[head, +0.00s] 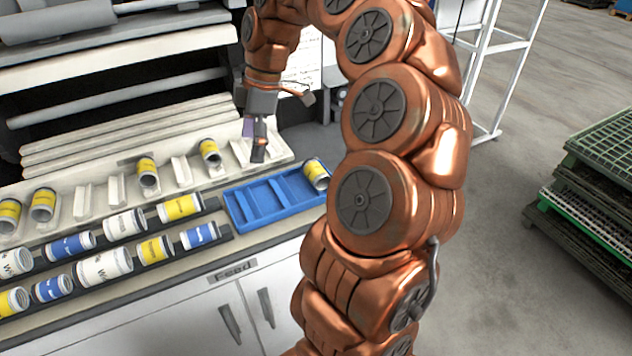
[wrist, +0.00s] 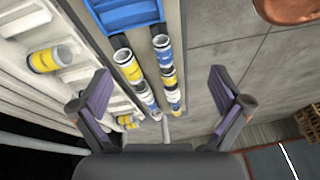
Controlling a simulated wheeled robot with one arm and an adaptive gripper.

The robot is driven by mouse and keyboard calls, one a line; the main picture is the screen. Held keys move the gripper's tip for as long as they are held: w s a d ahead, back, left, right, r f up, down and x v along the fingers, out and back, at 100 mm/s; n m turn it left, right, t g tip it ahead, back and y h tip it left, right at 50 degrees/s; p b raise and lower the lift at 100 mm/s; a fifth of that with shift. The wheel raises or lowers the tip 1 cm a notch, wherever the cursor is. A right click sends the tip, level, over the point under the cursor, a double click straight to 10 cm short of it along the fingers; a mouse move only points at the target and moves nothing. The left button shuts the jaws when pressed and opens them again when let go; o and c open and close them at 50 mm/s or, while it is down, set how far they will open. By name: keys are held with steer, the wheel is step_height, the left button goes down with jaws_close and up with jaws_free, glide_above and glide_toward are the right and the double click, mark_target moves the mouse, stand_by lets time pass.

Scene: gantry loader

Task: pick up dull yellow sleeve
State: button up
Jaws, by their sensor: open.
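Several sleeves with yellow bands show in the head view; I cannot tell which one is the dull yellow sleeve. On the pale slotted rack (head: 95,205) lie a yellow-banded sleeve (head: 209,151), another yellow-banded sleeve (head: 147,172) and a pair at the far left. One yellow-banded sleeve (head: 316,174) rests at the right end of the blue tray (head: 262,203). My gripper (head: 256,143) is above the rack's right end, open and empty. In the wrist view its fingers (wrist: 160,80) are wide apart, with a yellow-banded sleeve (wrist: 50,59) on the rack to their upper left.
Two dark channels (head: 222,233) in front of the rack hold several blue, white and yellow sleeves. A white cabinet (head: 180,315) is below. Pale rollers or bars (head: 130,133) run behind the rack. Dark and green pallets (head: 600,190) stand at the right, with open floor between.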

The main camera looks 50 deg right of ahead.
steer(key=d+f+n+b, duration=0.15)
steer(key=d+f, duration=0.45)
steer(key=d, duration=0.6)
steer(key=t+b, duration=0.1)
steer(key=b, duration=0.1)
glide_above(318, 166)
steer(key=d, duration=0.2)
step_height(318, 166, down, 4)
steer(key=shift+y, duration=0.3)
steer(key=shift+s+p+x, duration=0.25)
steer(key=shift+p+x, duration=0.25)
steer(key=shift+x, duration=1.4)
steer(key=shift+s+p+x, duration=0.2)
steer(key=shift+p+x, duration=0.25)
steer(key=shift+x, duration=1.45)
steer(key=shift+f, duration=0.1)
steer(key=c, duration=1.3)
